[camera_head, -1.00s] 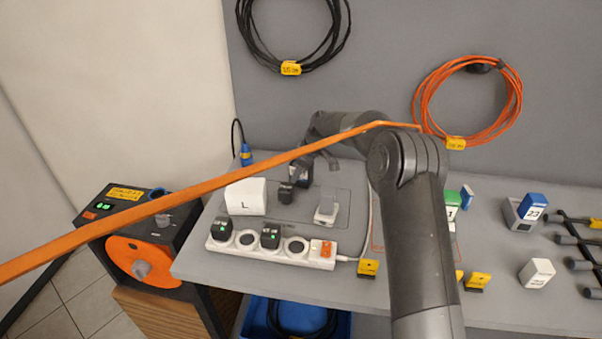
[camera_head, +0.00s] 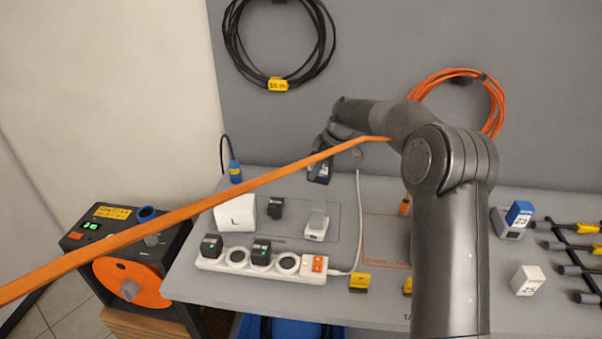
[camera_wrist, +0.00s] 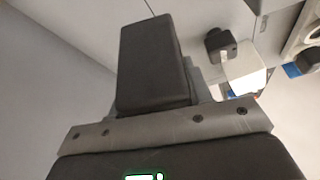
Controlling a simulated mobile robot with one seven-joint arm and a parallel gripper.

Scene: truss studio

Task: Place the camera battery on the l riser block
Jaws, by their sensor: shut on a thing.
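The L riser block (camera_head: 236,213) is a white block marked L, standing at the left of the grey table. My gripper (camera_head: 320,168) hangs above the back of the table, to the right of the riser block and apart from it. It is shut on a small dark thing, probably the camera battery (camera_head: 317,174). In the wrist view a dark block (camera_wrist: 153,62) juts out beyond the gripper's grey, screwed plate. The fingertips and the grip itself are mostly hidden.
A white power strip (camera_head: 313,276) with black plugs lies in front of the riser block. A black adapter (camera_head: 276,208) and a pale device (camera_head: 316,224) stand to its right. An orange strap (camera_head: 190,203) crosses the view. A white block (camera_head: 529,279) is at right.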

